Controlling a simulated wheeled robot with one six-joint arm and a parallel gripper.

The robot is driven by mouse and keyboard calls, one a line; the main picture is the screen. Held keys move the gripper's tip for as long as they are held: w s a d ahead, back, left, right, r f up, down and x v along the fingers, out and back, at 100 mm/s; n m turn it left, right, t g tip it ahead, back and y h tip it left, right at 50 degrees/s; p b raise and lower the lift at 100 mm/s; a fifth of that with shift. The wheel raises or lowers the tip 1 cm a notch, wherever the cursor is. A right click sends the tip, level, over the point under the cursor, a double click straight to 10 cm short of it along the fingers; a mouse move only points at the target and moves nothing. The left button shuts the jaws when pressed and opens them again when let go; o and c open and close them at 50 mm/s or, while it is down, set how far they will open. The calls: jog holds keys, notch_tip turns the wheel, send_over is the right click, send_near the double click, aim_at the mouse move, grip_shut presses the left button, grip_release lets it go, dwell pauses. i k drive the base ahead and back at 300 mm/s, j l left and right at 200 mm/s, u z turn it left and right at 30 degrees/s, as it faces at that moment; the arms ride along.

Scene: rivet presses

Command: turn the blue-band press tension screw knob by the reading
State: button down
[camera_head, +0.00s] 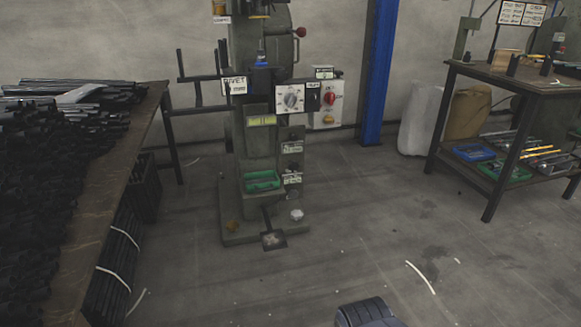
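A grey-green rivet press (262,150) stands upright on a floor plate in the middle of the view. Its top is cut off by the picture edge. A small blue part (261,60) shows on its upper front, but I cannot tell whether it is the blue band. A white panel with a round grey knob (291,98) sits on its front. The knob's marks are too small to read, and I cannot tell whether it is the tension screw knob. A pale round knob (297,215) stands on the base plate. My gripper's fingers are not visible.
A bench (120,190) piled with dark bars stands at the left. A table (530,80) with tools and trays stands at the right. A control box with a red knob (330,98) is beside the press. A blue post (378,75) stands behind. The floor in front is mostly clear.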

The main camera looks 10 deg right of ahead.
aim_at(293, 166)
jog(key=i+l+z, duration=0.2)
jog(key=i, duration=0.75)
jog(key=i+l+z, duration=0.2)
jog(key=i, duration=0.75)
